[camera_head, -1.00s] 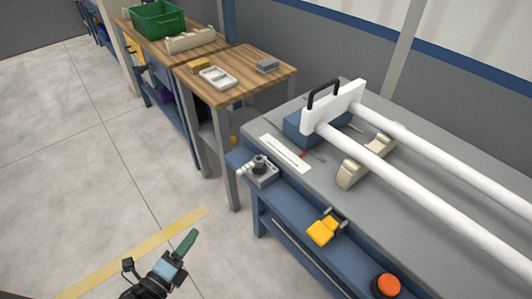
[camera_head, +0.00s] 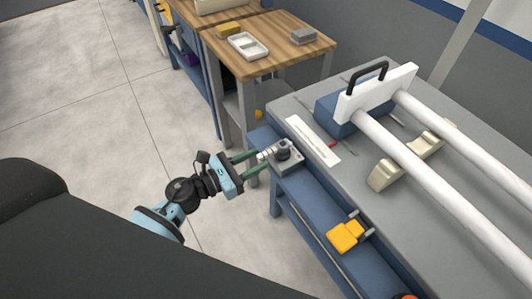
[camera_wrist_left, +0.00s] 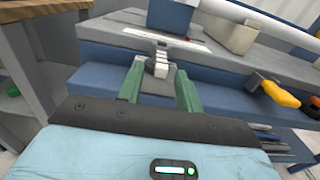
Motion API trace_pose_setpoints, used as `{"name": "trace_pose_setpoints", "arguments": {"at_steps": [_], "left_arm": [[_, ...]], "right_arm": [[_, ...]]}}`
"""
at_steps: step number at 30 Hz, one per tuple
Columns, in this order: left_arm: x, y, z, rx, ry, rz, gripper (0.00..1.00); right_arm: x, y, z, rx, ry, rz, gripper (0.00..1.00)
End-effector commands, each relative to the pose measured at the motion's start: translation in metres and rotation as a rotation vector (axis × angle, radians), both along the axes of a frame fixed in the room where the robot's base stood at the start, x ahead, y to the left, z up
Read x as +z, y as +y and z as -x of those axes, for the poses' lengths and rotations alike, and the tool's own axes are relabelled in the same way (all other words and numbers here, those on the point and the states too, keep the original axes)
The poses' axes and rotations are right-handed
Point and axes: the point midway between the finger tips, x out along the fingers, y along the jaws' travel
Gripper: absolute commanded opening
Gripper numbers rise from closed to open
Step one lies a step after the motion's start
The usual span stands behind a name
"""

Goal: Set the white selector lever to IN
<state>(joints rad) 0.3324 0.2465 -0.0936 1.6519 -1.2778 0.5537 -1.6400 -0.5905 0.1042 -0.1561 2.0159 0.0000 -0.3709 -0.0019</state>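The white selector lever (camera_head: 267,153) sticks out to the left from a grey selector block with a dark knob (camera_head: 284,154) at the near left corner of the blue bench. My left gripper (camera_head: 262,165) has green fingers and is open, with its tips reaching up to the lever. In the left wrist view the lever (camera_wrist_left: 160,63) lies between the two spread finger tips (camera_wrist_left: 160,72), with gaps at the sides. I cannot tell whether either finger touches it. The IN marking is too small to read. My right gripper is not in view.
A white strip (camera_head: 312,139) lies on the grey benchtop (camera_head: 330,176) behind the block. White pipes (camera_head: 440,185) rest on a beige cradle (camera_head: 412,160). A yellow-handled clamp (camera_head: 347,236) sits at the bench's front. A wooden table (camera_head: 265,64) stands beyond. The floor at left is clear.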

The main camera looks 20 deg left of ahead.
Motion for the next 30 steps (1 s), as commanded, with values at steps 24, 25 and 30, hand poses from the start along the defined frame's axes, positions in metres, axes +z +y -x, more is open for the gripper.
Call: {"name": "trace_pose_setpoints", "arguments": {"at_steps": [24, 25, 30], "left_arm": [[0.000, -0.025, -0.031, 0.000, 0.002, 0.001, 0.14], [0.000, -0.025, -0.030, 0.000, 0.002, 0.001, 0.11], [0.000, -0.024, -0.030, 0.000, 0.002, 0.001, 0.00]], "right_arm": [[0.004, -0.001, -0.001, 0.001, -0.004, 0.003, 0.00], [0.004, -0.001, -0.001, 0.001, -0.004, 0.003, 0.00], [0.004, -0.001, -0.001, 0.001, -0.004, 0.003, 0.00]]}}
